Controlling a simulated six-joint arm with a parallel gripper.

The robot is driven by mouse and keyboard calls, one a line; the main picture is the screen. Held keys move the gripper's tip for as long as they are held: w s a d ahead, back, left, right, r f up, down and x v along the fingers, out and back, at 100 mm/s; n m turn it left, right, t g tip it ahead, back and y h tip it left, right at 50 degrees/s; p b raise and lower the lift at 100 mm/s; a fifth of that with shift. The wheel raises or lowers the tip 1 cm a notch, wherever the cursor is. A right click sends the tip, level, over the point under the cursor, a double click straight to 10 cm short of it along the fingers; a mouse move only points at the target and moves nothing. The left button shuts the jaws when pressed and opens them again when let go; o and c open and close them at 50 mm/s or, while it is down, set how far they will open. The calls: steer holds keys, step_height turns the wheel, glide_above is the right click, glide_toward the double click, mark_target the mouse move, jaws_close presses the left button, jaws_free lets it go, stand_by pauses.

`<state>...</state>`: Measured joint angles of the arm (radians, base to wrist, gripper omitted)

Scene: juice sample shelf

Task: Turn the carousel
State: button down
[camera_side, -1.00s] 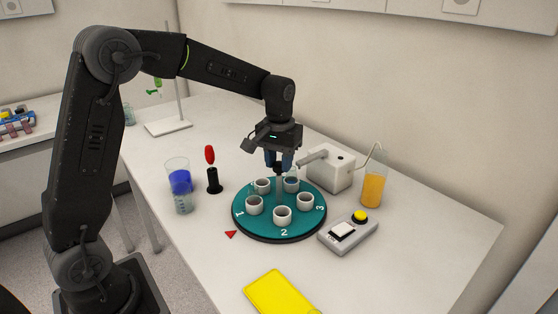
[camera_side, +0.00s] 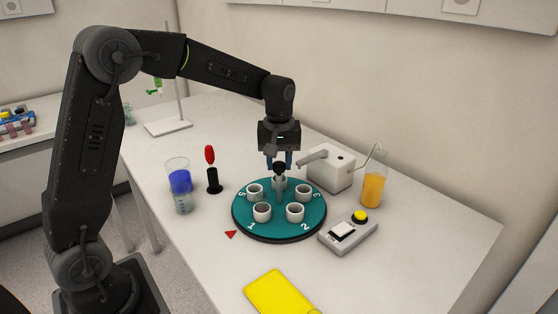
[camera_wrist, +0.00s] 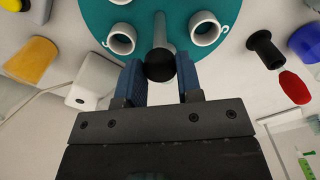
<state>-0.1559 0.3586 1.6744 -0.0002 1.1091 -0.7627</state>
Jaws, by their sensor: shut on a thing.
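The teal round carousel (camera_side: 279,230) lies flat on the white table and carries several white cups. Digits 1 (camera_side: 251,227) and 2 (camera_side: 305,227) face the near side. A grey post with a black ball knob (camera_wrist: 160,65) rises from its middle. My gripper (camera_side: 279,165) points down over the middle, its blue fingers shut on the knob; the wrist view shows a finger on either side. A red triangle (camera_side: 231,234) marks the table at the near left of the carousel, left of digit 1. The far cup is partly hidden by the post.
A button box (camera_side: 348,233) sits at the right. A yellow pad (camera_side: 279,294) lies in front.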

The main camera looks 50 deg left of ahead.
steer(key=shift+n, duration=12.9)
steer(key=c, duration=0.8)
jaws_free()
steer(key=shift+r, duration=0.15)
step_height(320, 180, up, 14)
steer(key=shift+f, duration=0.2)
